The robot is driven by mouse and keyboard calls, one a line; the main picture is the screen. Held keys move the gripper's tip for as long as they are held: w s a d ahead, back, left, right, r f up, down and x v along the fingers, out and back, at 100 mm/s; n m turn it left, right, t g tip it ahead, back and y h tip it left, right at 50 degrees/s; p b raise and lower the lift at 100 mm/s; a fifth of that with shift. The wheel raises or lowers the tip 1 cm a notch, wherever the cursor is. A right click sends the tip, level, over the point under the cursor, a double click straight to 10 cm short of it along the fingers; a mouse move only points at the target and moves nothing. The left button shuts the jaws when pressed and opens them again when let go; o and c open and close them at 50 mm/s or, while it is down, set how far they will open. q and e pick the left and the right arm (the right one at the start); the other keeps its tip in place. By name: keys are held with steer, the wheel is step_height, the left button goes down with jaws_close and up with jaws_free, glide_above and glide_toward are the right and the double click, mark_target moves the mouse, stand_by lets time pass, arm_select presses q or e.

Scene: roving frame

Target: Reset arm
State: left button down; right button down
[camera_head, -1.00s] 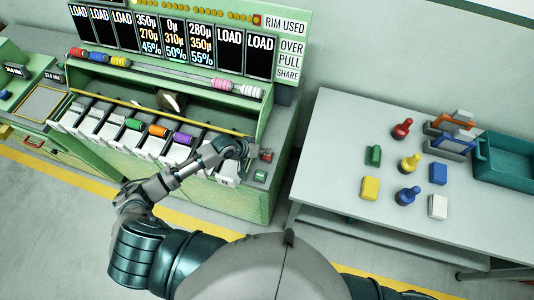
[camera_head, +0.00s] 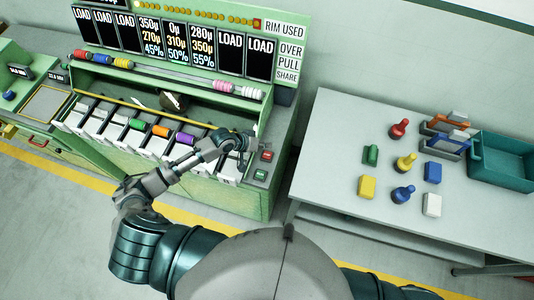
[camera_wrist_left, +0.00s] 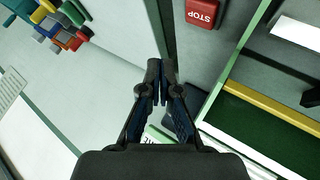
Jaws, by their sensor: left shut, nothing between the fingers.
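My left arm reaches from the lower left of the head view to the front right of the green machine (camera_head: 240,196). My left gripper (camera_head: 254,144) is over the machine's right end, close to the red button (camera_head: 266,156) and the green button (camera_head: 260,175). In the left wrist view the gripper (camera_wrist_left: 158,75) has its fingertips together with nothing between them. The red STOP button (camera_wrist_left: 202,12) is beyond the fingertips, to the right. My right gripper is not in view.
A grey table (camera_head: 320,170) stands right of the machine with red, green, yellow, blue and white pieces, small racks (camera_head: 445,135) and a teal bin (camera_head: 505,163). The machine's front holds a row of slots with coloured spools. A gap of floor separates machine and table.

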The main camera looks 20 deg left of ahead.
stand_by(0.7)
